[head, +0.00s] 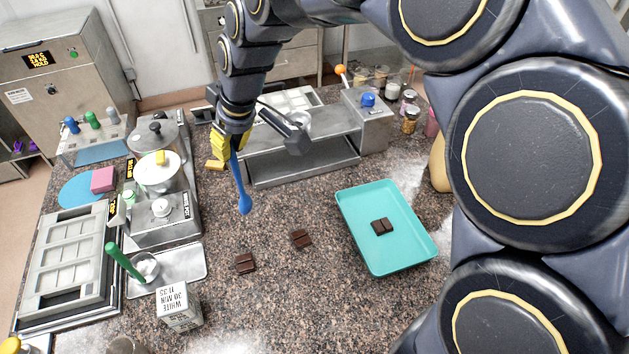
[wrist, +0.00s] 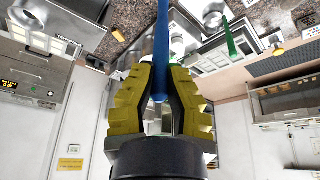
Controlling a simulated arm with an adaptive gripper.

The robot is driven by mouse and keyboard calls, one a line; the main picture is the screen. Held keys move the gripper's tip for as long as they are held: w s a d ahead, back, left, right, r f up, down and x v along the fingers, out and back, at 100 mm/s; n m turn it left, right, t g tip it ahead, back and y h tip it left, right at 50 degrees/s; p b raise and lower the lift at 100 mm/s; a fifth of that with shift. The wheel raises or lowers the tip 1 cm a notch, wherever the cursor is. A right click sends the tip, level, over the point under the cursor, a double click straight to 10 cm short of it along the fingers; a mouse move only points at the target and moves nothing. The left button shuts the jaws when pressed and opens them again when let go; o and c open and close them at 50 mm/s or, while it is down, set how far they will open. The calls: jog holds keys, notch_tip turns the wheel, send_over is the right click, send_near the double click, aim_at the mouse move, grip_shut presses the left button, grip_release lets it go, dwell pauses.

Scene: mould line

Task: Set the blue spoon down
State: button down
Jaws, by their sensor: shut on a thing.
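The blue spoon (head: 243,197) hangs from my gripper (head: 232,150) in the head view, bowl end down, above the speckled counter (head: 290,205). Whether its tip touches the counter is hard to tell. In the wrist view the blue spoon (wrist: 161,50) runs between the yellow fingers of my gripper (wrist: 160,88), which are shut on its handle. The spoon's bowl lies beyond the top edge of the wrist view.
A teal tray (head: 345,222) holding another piece is to the right. A metal tray (head: 190,270), a green-handled tool (head: 124,262) and a white carton (head: 179,306) stand left.

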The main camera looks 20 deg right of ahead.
jog(key=s+d+m+h, duration=0.1)
jog(key=s+d+m, duration=0.2)
jog(key=d, duration=0.9)
jog(key=s+d+m+h, duration=0.1)
jog(key=s+d+m, duration=0.2)
jog(key=d, duration=0.9)
jog(key=s+d+m+h, duration=0.2)
jog(key=s+d+m, duration=0.3)
jog(key=s+d, duration=0.8)
jog(key=w+d+f, duration=0.4)
jog(key=d+f, duration=0.1)
jog(key=f, duration=0.4)
jog(key=w+d+f, duration=0.4)
jog(key=d+f, duration=0.2)
jog(key=f, duration=0.3)
jog(key=shift+d+t, duration=0.15)
jog(key=shift+t, duration=0.25)
jog(key=shift+f, duration=0.2)
